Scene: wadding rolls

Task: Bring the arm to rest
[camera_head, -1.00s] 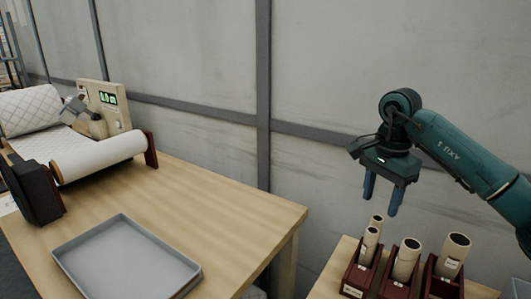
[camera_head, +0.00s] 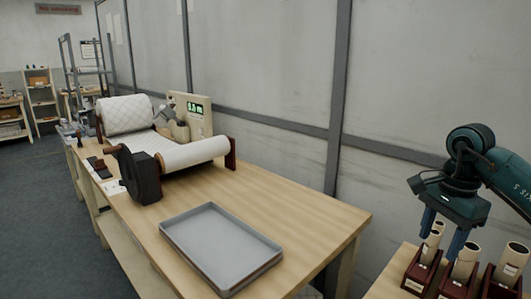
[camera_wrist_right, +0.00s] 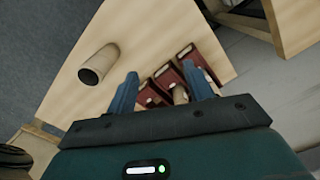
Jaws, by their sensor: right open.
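My right gripper (camera_head: 438,246) is at the right of the head view. Its two blue fingers point down and stand apart, with no object seen held. In that view the fingers overlap the cream rolls (camera_head: 466,262) standing in dark red holders (camera_head: 418,277). In the right wrist view, the open fingers (camera_wrist_right: 160,68) frame the red holders (camera_wrist_right: 168,76) and one roll (camera_wrist_right: 180,95) beyond them. Contact cannot be told. My left gripper is not in view.
A long wooden table (camera_head: 305,215) carries an empty grey tray (camera_head: 228,288) and a winding machine with white wadding (camera_head: 195,153). In the wrist view, another roll (camera_wrist_right: 98,65) is on the wooden top. A grey wall (camera_head: 420,90) stands behind.

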